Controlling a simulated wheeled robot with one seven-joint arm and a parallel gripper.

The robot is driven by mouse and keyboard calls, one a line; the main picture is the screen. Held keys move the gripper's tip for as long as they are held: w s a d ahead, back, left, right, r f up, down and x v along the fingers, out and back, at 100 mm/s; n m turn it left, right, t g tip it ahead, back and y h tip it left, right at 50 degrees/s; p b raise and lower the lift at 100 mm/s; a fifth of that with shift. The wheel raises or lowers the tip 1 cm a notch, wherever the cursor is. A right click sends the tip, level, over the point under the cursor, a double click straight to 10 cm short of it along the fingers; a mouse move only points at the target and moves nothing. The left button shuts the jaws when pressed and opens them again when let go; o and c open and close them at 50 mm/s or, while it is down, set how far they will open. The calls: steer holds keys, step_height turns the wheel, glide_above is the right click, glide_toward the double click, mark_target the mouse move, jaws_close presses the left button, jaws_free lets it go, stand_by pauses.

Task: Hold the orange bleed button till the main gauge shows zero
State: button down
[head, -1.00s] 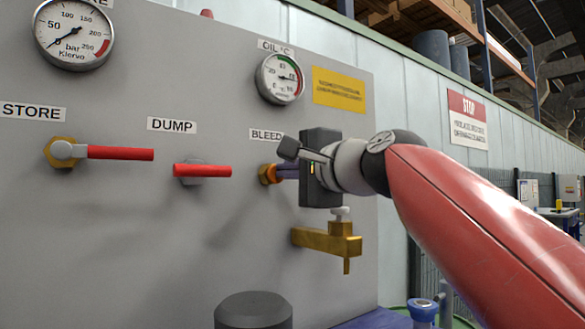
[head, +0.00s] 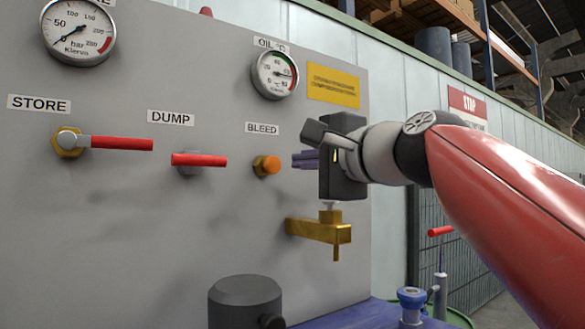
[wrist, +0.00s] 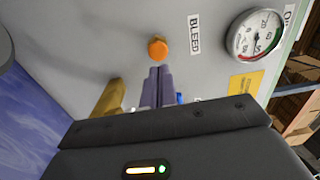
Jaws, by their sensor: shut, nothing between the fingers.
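The orange bleed button (head: 271,165) sits in a brass collar under the BLEED label on the grey panel. It also shows in the wrist view (wrist: 157,49), uncovered. My gripper (head: 296,160) is shut and empty, its purple fingertips just right of the button with a visible gap. In the wrist view the closed fingertips (wrist: 158,72) point towards the button and stand off from it. The large bar gauge (head: 78,31) is at the upper left, its top label cut off. Its needle points to the lower left, at about the zero end of the scale.
Red STORE (head: 122,143) and DUMP (head: 200,160) levers lie left of the button. A brass tap (head: 318,231) juts out below my gripper. An oil temperature gauge (head: 275,74) is above. A dark cylinder (head: 245,301) stands below.

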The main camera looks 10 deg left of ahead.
steer(key=b+v, duration=0.1)
steer(key=v, duration=0.6)
steer(key=shift+r, duration=0.2)
steer(key=s+d+f+n+g+h, duration=0.15)
steer(key=d+f+h, duration=0.3)
steer(key=f, duration=0.75)
steer(key=s+d+f+n+g+h, duration=0.1)
steer(key=s+d+f+n+h, duration=0.3)
steer(key=f, duration=0.8)
steer(key=d+f+m+g+h, duration=0.15)
steer(key=d+f, duration=0.45)
steer(key=f, duration=0.6)
steer(key=s+d+f+n+g+h, duration=0.1)
steer(key=s+d+f+n+h, duration=0.1)
steer(key=f, duration=0.5)
steer(key=s+d+f+n+g+h, duration=0.1)
steer(key=s+d+f+n+h, duration=0.1)
steer(key=s+d+f, duration=0.2)
step_height(320, 180, down, 4)
steer(key=shift+s+d, duration=0.35)
steer(key=shift+s, duration=0.8)
steer(key=shift+a, duration=0.15)
